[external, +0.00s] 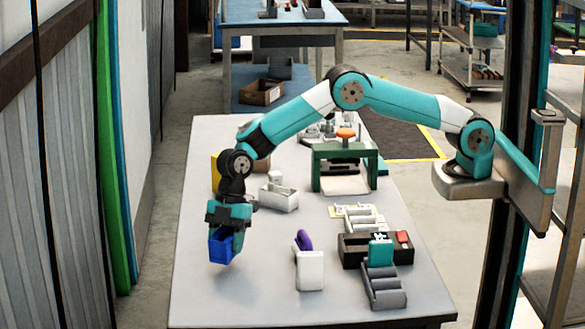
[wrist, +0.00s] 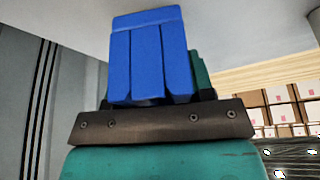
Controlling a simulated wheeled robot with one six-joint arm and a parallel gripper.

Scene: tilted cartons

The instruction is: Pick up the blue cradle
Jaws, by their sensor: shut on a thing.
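The blue cradle (external: 221,246) is in my gripper (external: 230,238) at the left side of the table in the external view. My gripper points down and is shut on it. The cradle hangs tilted, and a faint shadow lies near it; I cannot tell exactly how high it is above the tabletop. In the wrist view the blue cradle (wrist: 150,58) fills the top middle, with grooves along its face.
The grey table (external: 255,295) has free room at its front left. A white holder with a purple item (external: 309,268), a dark tray (external: 350,250), a grey cradle (external: 383,287), a green stand (external: 345,152) and a white bin (external: 278,198) stand on it. A wall (external: 60,150) runs along the left.

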